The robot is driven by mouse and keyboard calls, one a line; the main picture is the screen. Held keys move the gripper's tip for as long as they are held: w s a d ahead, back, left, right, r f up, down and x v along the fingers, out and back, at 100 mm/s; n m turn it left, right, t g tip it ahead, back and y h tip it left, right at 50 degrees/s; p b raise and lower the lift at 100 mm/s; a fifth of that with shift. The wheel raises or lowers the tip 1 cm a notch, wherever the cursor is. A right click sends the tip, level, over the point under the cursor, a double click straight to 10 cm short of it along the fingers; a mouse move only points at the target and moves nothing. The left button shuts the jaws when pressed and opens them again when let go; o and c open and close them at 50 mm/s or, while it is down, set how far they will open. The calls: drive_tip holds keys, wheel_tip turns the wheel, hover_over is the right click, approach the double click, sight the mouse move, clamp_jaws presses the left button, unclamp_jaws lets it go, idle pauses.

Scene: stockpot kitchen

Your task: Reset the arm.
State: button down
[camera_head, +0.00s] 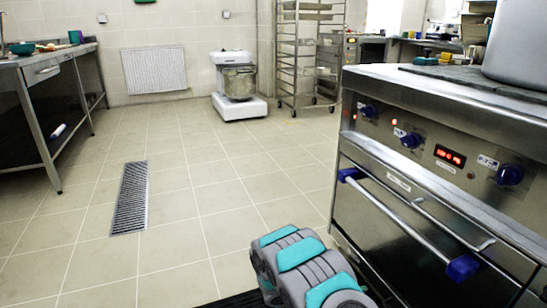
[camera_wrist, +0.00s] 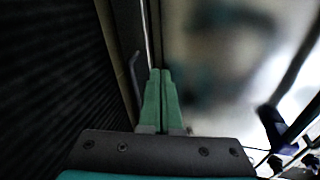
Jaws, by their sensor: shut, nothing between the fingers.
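My gripper (camera_wrist: 160,74) shows in the wrist view with its two green fingers pressed together and nothing between them. Close on its left is a dark ribbed surface, and on its right a blurred pale shiny surface; I cannot tell for sure what they are. In the head view my grey and teal arm (camera_head: 310,270) is folded low at the bottom, beside the front of the stove. The gripper itself does not show in the head view.
A steel stove (camera_head: 400,200) with blue knobs and a handle bar stands close on the right, bearing a large pot (camera_head: 518,45). A steel table (camera_head: 35,75) is at left. A mixer (camera_head: 238,85) and a rack (camera_head: 300,60) stand at the back. The middle floor is clear.

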drive_tip(key=s+d+r+m+g+p, duration=0.1)
drive_tip(key=s+d+r+m+g, duration=0.1)
drive_tip(key=s+r+m, duration=0.35)
drive_tip(key=s+d+r+m+g+p, duration=0.1)
drive_tip(key=s+d+r+m+g, duration=0.2)
drive_tip(key=r+m, duration=0.55)
drive_tip(key=s+a+r+m+g+y+p, duration=0.1)
drive_tip(key=s+r+m+g+y+p, duration=0.15)
drive_tip(key=s+r+m, duration=0.7)
drive_tip(key=s+a+r+m+y+p, duration=0.1)
drive_tip(key=s+a+r+m+y, duration=0.2)
drive_tip(key=s+a, duration=0.3)
drive_tip(key=s+a+r+m+t+y+p, duration=0.1)
drive_tip(key=s+a+r+m+y, duration=0.3)
drive_tip(key=s, duration=0.5)
drive_tip(key=s+a+r+m+y+p, duration=0.1)
drive_tip(key=s+a+r+m+y, duration=0.3)
drive_tip(key=a, duration=0.5)
drive_tip(key=s+r+m, duration=0.2)
drive_tip(key=s+m, duration=0.1)
drive_tip(key=shift+s+a+r+t, duration=0.2)
drive_tip(key=shift+s+r+t, duration=0.15)
drive_tip(key=shift+s+r, duration=0.05)
drive_tip(key=shift+y, duration=0.25)
